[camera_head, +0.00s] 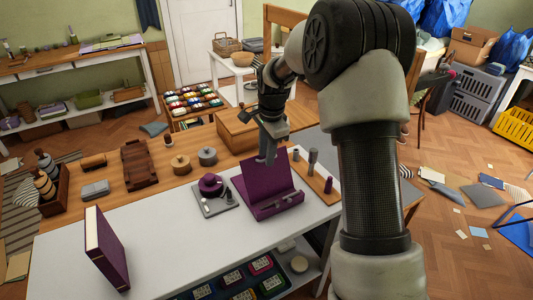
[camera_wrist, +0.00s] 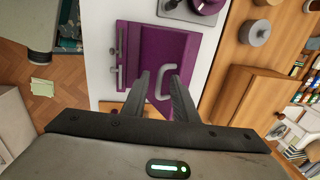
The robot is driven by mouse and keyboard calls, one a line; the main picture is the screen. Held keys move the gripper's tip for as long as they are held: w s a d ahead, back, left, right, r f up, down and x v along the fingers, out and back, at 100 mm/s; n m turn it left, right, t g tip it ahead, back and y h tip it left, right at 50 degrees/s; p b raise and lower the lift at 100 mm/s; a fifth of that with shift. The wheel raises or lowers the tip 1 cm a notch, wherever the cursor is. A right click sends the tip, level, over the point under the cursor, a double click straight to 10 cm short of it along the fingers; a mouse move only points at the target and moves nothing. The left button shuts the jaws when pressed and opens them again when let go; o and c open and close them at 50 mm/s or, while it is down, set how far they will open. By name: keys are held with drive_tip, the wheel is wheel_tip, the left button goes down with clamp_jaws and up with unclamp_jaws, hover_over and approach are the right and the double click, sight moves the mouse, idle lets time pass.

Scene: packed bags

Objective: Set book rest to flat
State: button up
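The book rest (camera_head: 266,181) is purple, on the white part of the table, with its back panel tilted up from a flat front base (camera_head: 277,206). In the wrist view its panel (camera_wrist: 138,42) fills the upper middle, and a pale C-shaped handle (camera_wrist: 165,96) shows near its lower right. My gripper (camera_head: 267,157) is just above the panel's top edge in the head view. In the wrist view my gripper (camera_wrist: 160,75) has its two fingers apart, with the handle seen between them. I cannot tell whether they touch the panel.
Left of the book rest is a grey plate with a purple round knob (camera_head: 211,185); right is a wooden board with upright pegs (camera_head: 313,162). A purple book (camera_head: 105,248) stands at the front left. A wooden box (camera_head: 235,133) stands behind. White tabletop (camera_head: 150,215) between is clear.

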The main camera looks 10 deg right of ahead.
clamp_jaws()
idle(1.4)
